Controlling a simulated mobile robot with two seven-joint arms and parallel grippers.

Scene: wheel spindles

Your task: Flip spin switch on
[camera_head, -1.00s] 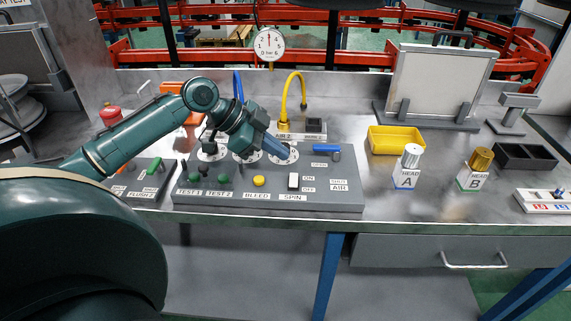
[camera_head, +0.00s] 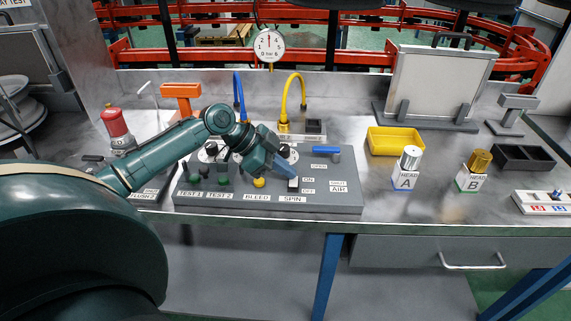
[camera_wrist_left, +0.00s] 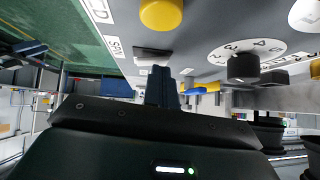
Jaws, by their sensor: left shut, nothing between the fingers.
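The spin switch (camera_head: 293,186) is a small white and black rocker above the SPIN label on the grey control panel (camera_head: 335,205). In the left wrist view the switch (camera_wrist_left: 152,53) lies just beyond the fingertips, beside the SPIN label. My left gripper (camera_head: 292,175) is shut and empty, its blue fingers pointing down at the switch and covering part of it. In the left wrist view its fingertips (camera_wrist_left: 160,72) come very close to the switch; I cannot tell whether they touch. My right gripper is in no view.
A blue lever (camera_head: 326,150) lies behind and to the right. A yellow tray (camera_head: 395,140) and heads A (camera_head: 406,170) and B (camera_head: 474,170) stand to the right.

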